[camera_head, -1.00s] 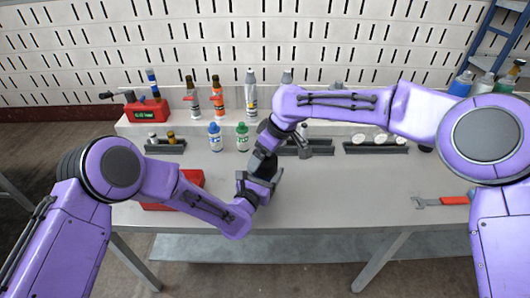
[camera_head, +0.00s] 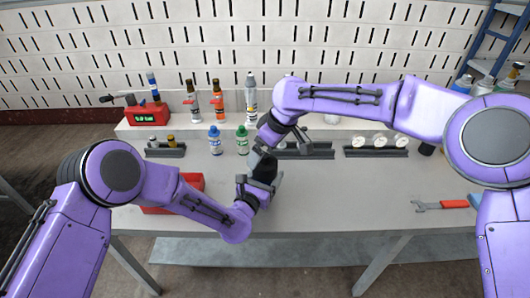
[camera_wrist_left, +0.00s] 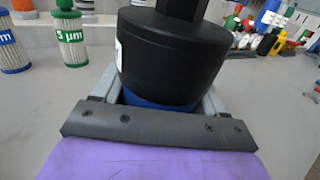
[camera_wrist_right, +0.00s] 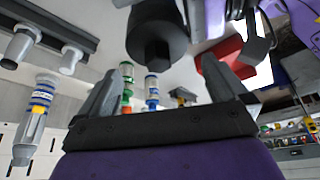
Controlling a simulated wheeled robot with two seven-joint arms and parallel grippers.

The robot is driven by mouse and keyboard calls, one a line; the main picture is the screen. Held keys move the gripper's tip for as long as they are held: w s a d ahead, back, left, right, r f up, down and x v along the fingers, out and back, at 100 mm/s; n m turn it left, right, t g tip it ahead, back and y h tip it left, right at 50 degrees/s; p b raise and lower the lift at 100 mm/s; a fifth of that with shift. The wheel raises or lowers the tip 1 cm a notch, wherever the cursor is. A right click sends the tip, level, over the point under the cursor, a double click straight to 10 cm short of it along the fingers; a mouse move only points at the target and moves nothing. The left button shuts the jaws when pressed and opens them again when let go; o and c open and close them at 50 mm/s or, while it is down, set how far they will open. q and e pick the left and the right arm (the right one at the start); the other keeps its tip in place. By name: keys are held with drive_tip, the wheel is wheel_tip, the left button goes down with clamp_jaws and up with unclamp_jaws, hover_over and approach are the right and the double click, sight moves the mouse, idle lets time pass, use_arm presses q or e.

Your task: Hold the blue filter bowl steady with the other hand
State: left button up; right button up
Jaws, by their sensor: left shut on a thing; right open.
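The blue filter bowl (camera_wrist_left: 155,101) shows in the left wrist view as a blue band under a black cap (camera_wrist_left: 172,52), between my left gripper's jaws. My left gripper (camera_head: 262,188) is shut on the bowl and holds it upright over the front middle of the bench. In the head view the black cap (camera_head: 265,170) is visible, but the blue part is hidden. My right gripper (camera_head: 262,152) is open just above and behind the cap. The right wrist view shows the cap's hexagonal top (camera_wrist_right: 156,53) beyond the open fingers, apart from them.
A blue-capped cartridge (camera_head: 215,142) and a green-capped cartridge (camera_head: 242,142) stand behind the grippers. A red box (camera_head: 192,182) lies partly hidden behind my left arm. A wrench with a red handle (camera_head: 440,204) lies at the right. The bench's right middle is clear.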

sight(265, 164)
drive_tip(key=shift+f, duration=1.25)
drive_tip(key=c, duration=1.2)
drive_tip(key=n+g, duration=0.1)
drive_tip(key=n, duration=0.2)
drive_tip(key=n+g, duration=0.1)
drive_tip(key=n, duration=0.2)
drive_tip(key=shift+y, duration=0.4)
